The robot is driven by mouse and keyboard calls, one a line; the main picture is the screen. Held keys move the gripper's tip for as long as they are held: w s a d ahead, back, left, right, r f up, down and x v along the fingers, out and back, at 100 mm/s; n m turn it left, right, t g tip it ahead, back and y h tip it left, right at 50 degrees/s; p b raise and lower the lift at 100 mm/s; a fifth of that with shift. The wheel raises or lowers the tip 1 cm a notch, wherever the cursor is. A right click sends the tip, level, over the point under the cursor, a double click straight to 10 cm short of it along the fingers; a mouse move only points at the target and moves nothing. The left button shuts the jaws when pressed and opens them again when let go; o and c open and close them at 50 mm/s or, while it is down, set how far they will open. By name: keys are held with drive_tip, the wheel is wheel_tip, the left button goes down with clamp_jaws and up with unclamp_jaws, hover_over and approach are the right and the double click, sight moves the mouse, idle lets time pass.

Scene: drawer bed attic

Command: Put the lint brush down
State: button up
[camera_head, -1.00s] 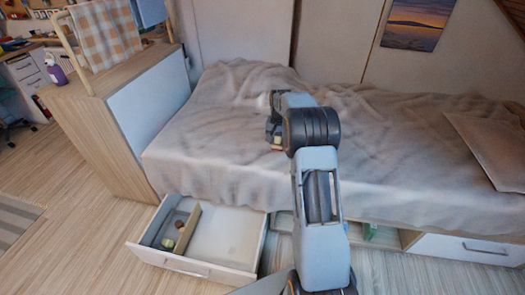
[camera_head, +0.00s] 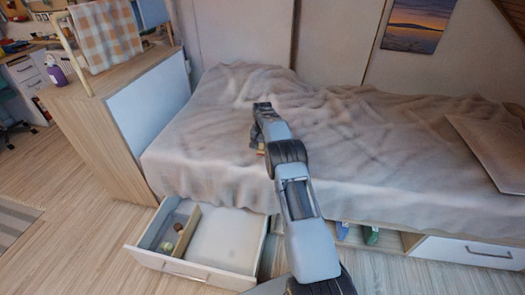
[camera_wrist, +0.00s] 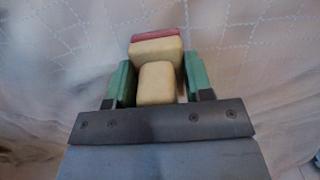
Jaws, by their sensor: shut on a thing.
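The lint brush (camera_wrist: 156,84) is a cream-coloured block with a red strip along its far end, seen in the wrist view. My gripper (camera_wrist: 158,88) is shut on its cream part, with one green finger pad on each side. In the head view my gripper (camera_head: 259,150) is above the front part of the bed, mostly hidden behind my wrist, and only a small bit of the brush shows. I cannot tell whether the brush touches the blanket (camera_head: 215,130).
An open white drawer (camera_head: 228,240) juts out below the bed, with small round things in its left compartment and its right part bare. A wooden cabinet (camera_head: 105,125) stands left. Much of the blanket is clear.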

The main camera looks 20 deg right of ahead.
drive_tip(key=shift+f, duration=1.05)
drive_tip(key=shift+f, duration=0.1)
drive_tip(key=o, duration=0.9)
drive_tip(key=shift+c, duration=0.2)
